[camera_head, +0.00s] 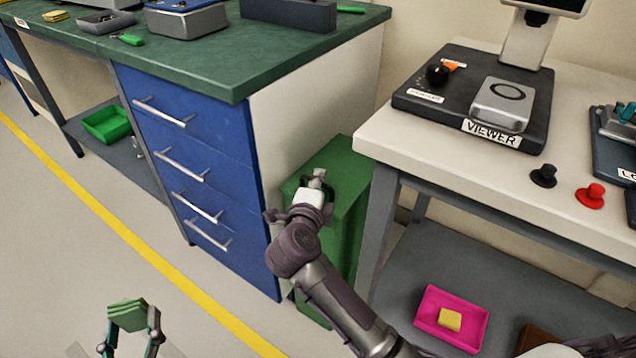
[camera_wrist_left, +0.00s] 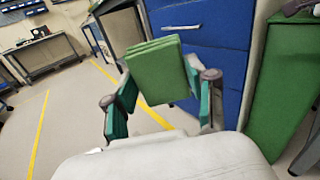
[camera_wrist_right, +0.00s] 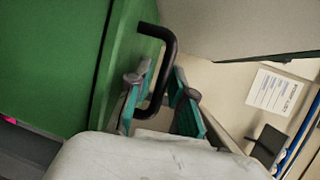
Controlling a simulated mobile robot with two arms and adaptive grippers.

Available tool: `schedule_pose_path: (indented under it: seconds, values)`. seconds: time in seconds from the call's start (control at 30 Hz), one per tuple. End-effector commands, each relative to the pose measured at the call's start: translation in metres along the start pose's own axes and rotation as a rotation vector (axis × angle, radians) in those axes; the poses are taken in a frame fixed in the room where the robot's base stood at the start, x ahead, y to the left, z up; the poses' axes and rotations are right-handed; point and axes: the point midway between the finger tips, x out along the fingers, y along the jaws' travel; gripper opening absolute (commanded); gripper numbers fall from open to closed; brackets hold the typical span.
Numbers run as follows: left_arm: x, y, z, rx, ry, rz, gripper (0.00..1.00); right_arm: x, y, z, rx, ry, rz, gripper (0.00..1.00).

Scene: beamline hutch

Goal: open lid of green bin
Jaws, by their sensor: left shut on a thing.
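The green bin (camera_head: 345,215) stands on the floor between the blue drawer cabinet and the white table. Its lid (camera_head: 340,158) looks closed. My right gripper (camera_head: 315,188) is at the top of the bin, partly hiding the lid. In the right wrist view, a black bar handle (camera_wrist_right: 168,45) on the green surface reaches between the fingers of my right gripper (camera_wrist_right: 158,105), which are apart. Whether they touch it is unclear. My left gripper (camera_head: 130,340) is shut on a stack of green pads (camera_head: 127,314), low at the bottom left. The stack also shows in the left wrist view (camera_wrist_left: 158,72).
The blue drawer cabinet (camera_head: 195,150) with protruding handles is close left of the bin. The white table (camera_head: 440,155) edge and leg are close on its right. A pink tray (camera_head: 470,325) is on the shelf below. The floor (camera_head: 70,230) at left is clear.

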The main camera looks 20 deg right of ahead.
Motion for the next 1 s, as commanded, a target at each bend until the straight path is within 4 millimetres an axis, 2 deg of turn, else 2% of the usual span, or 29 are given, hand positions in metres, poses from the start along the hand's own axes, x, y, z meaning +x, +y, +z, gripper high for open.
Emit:
schedule_pose_path:
  seconds: [0.07, 0.2, 0.67, 0.87, 1.0]
  values:
    - [0.0, 0.0, 0.0, 0.0, 0.0, 0.0, 0.28, 0.0, 0.0, 0.0, 0.0, 0.0, 0.0, 0.22]
    - [0.0, 0.0, 0.0, 0.0, 0.0, 0.0, 0.28, 0.0, 0.0, 0.0, 0.0, 0.0, 0.0, 0.0]
    - [0.0, 0.0, 0.003, 0.0, 0.0, 0.0, 0.28, -0.001, -0.002, 0.0, 0.001, 0.001, 0.004, 0.0]
    - [0.0, -0.001, 0.023, 0.0, 0.0, 0.0, 0.28, -0.003, -0.015, 0.0, 0.014, 0.001, 0.035, 0.0]
    - [0.0, -0.003, 0.051, 0.0, 0.0, 0.0, 0.28, -0.005, -0.031, 0.001, 0.036, 0.001, 0.084, 0.0]
